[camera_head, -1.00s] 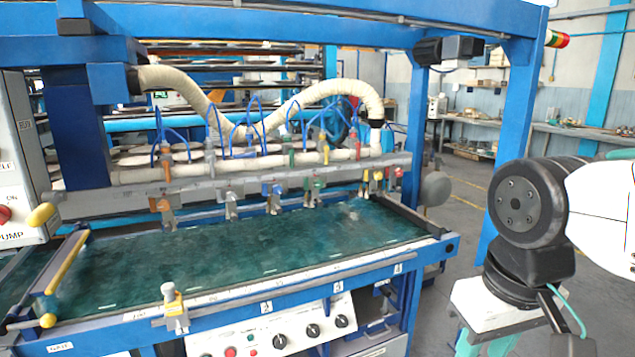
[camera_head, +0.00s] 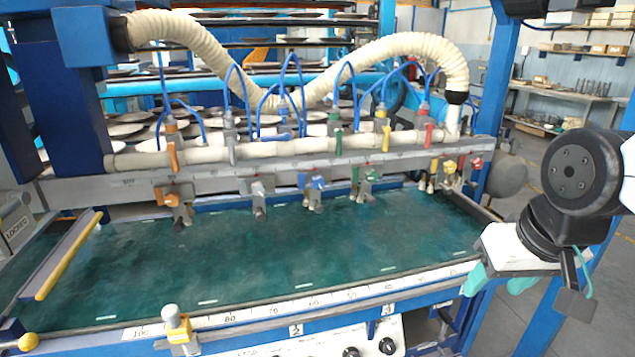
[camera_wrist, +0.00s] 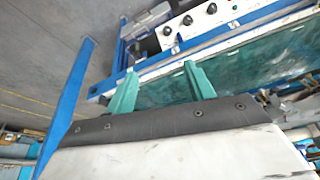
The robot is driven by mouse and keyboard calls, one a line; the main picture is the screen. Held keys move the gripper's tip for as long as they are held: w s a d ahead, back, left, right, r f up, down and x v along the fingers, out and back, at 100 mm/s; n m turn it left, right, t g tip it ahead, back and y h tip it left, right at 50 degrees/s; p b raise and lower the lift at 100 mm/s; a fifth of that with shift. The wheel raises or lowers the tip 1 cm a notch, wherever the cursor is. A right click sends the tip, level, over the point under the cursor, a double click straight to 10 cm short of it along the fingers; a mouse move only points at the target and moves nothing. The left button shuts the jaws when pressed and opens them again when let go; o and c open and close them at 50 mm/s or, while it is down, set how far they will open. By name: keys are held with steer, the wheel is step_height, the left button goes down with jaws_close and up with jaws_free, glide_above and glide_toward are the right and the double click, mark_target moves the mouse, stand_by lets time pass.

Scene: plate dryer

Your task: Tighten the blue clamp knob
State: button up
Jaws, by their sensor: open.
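The blue clamp knob (camera_head: 318,182) sits on a clamp on the grey rail across the green bed, in the middle of the row in the head view. Its clamp hangs just above the far part of the bed. My gripper (camera_head: 498,284) is at the right, beyond the bed's right end and well apart from the knob. In the wrist view my gripper (camera_wrist: 160,85) shows two teal fingers spread apart with nothing between them. The blue knob cannot be made out in the wrist view.
Orange (camera_head: 171,199), white (camera_head: 258,189), green (camera_head: 357,175), yellow (camera_head: 449,166) and red (camera_head: 476,163) clamp knobs share the rail. Hoses and coloured valves stand above it. A yellow-banded clamp (camera_head: 178,325) is on the front scale rail. The green bed (camera_head: 260,260) is clear.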

steer(key=w+a+f+t+y, duration=0.1)
steer(key=w+a+t, duration=0.2)
steer(key=w+a, duration=0.5)
steer(key=w+a+f+t+y, duration=0.1)
steer(key=w+a+t, duration=0.25)
steer(key=w, duration=0.85)
steer(key=t+y, duration=0.2)
steer(key=t, duration=0.5)
glide_toward(319, 183)
steer(key=w, duration=0.1)
steer(key=x, duration=0.8)
steer(key=shift+a, duration=0.15)
steer(key=c, duration=1)
